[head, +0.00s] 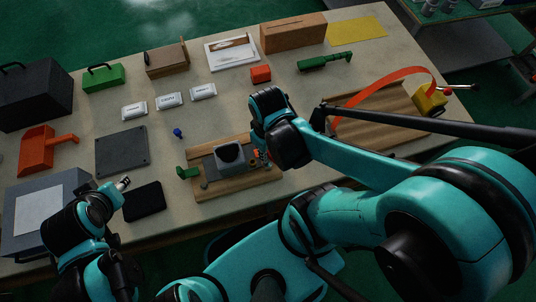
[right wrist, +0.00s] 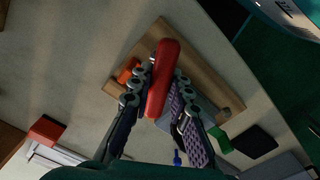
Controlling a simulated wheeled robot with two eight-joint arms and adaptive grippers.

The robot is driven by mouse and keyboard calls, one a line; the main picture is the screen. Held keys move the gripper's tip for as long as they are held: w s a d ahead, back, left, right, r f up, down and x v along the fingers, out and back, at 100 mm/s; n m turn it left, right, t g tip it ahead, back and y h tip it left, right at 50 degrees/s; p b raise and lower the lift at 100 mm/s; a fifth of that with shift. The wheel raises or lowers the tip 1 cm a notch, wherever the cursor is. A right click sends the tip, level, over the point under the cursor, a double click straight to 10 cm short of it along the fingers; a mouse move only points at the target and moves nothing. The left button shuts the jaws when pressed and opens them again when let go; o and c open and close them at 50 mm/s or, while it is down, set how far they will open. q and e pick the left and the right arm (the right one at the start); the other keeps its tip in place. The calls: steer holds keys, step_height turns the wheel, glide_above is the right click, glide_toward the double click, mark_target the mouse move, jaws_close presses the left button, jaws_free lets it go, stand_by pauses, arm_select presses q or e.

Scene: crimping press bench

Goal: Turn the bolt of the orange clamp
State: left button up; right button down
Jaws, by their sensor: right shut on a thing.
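My right gripper (right wrist: 162,95) is shut on a red handle (right wrist: 164,70) that sticks up between its fingers in the right wrist view. Beside the fingers is an orange part (right wrist: 128,70), likely the orange clamp, at one end of a wooden board (right wrist: 196,62). In the head view the right gripper (head: 262,150) is over the board's right part (head: 235,188) and covers most of the orange part. I cannot make out the bolt separately. My left gripper (head: 122,184) is at the lower left, near a black pad, and its fingers are too small to judge.
A grey block (head: 229,156) and a green knob (head: 186,172) are on the board. A black pad (head: 142,201) and a dark plate (head: 122,150) lie to its left. A larger board (head: 385,118) with an orange strap (head: 385,77) is at right.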

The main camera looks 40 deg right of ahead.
steer(key=shift+f+b, duration=1.05)
steer(key=shift+f, duration=0.1)
steer(key=n, duration=1)
steer(key=shift+n, duration=0.4)
steer(key=n, duration=0.5)
steer(key=shift+n+p, duration=0.3)
steer(key=shift+n, duration=0.1)
steer(key=n, duration=0.5)
steer(key=shift+m, duration=1)
